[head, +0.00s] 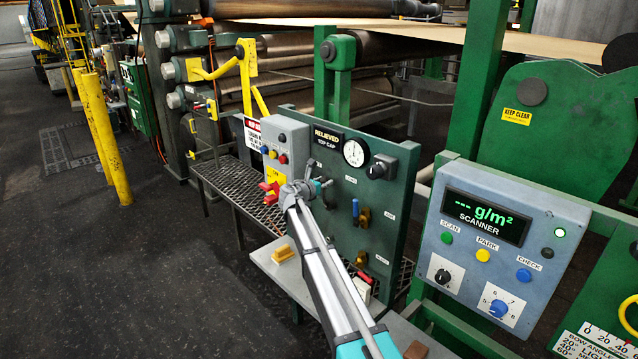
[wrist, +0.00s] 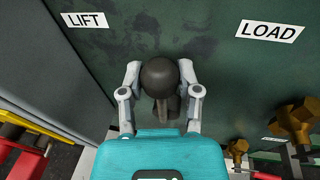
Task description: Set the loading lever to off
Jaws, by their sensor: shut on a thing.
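The loading lever shows in the wrist view as a dark ball knob (wrist: 160,75) on a short stem, in front of the green panel. The white LIFT label (wrist: 82,19) is up and left of it, and the LOAD label (wrist: 270,31) is up and right. My gripper (wrist: 160,84) is shut on the knob, with one grey finger on each side. In the head view my gripper (head: 305,188) is at the left part of the green panel (head: 335,225) and largely hides the lever. No off mark is readable.
A gauge (head: 355,153) and a dark rotary knob (head: 382,167) sit higher on the panel. A blue-handled lever (head: 356,208) is to the right. The scanner box (head: 490,240) is farther right.

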